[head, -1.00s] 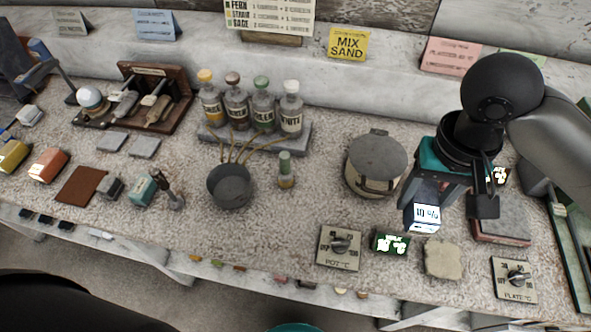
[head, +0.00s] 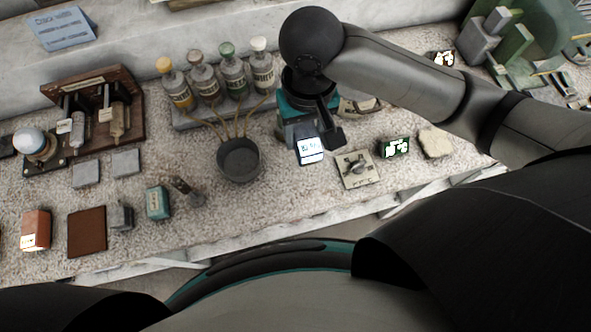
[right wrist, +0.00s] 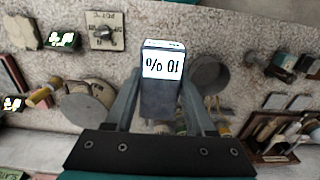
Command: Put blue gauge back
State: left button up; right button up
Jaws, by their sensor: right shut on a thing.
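The blue gauge (head: 310,151) is a dark blue-grey block with a lit white display. In the right wrist view the gauge (right wrist: 162,68) shows "10 %", upside down. My right gripper (head: 320,138) is shut on it, with one finger on each side of the gauge in the right wrist view (right wrist: 160,95). My left gripper is not in view.
A dial plate (head: 358,169) and a green-lit display (head: 396,147) lie right of the gauge. A bottle rack (head: 187,120) stands behind. Left are a teal block (head: 157,203), a grey block (head: 120,216), a bare brown mat (head: 87,230) and an orange block (head: 36,230).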

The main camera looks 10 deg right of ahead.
notch_tip(320, 180, down, 12)
jog(key=b, duration=0.2)
jog(key=shift+d+f+b, duration=0.1)
jog(key=shift+f+b, duration=0.15)
jog(key=shift+b, duration=0.1)
notch_tip(320, 180, down, 5)
jog(key=shift+r+b, duration=0.15)
jog(key=shift+b, duration=0.45)
jog(key=shift+f, duration=0.2)
jog(key=o, duration=1.3)
jog(key=shift+r, duration=0.1)
notch_tip(320, 180, up, 12)
jog(key=p, duration=0.3)
